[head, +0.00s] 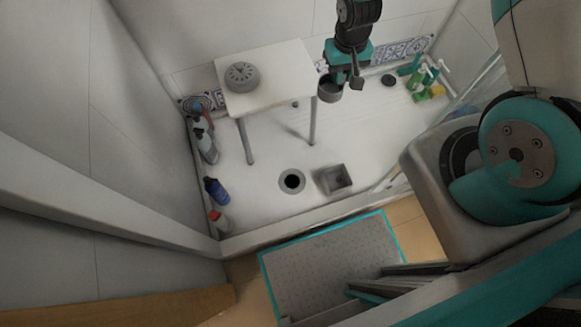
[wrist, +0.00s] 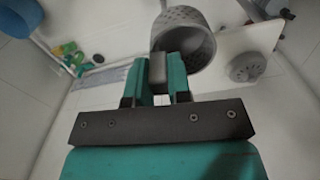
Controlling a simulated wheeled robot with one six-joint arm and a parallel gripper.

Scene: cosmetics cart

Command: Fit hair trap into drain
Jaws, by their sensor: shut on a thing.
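The hair trap (head: 329,91) is a grey cup, and in the wrist view its perforated wall (wrist: 181,18) and open hollow show. My gripper (head: 347,80) is shut on the cup's small grey tab, which sits between the teal fingers in the wrist view (wrist: 160,74). The cup is held in the air to the right of the white stool, apart from the floor. The drain (head: 292,181) is a dark round hole with a grey ring in the white shower floor, below and left of my gripper. Nothing covers it.
A white stool (head: 283,88) bears a round grey disc with holes (head: 242,77). A square grey box (head: 333,179) sits right beside the drain. Bottles (head: 216,190) line the left wall; green and yellow items (head: 428,82) fill the back right corner. A raised sill (head: 300,223) edges the shower's front.

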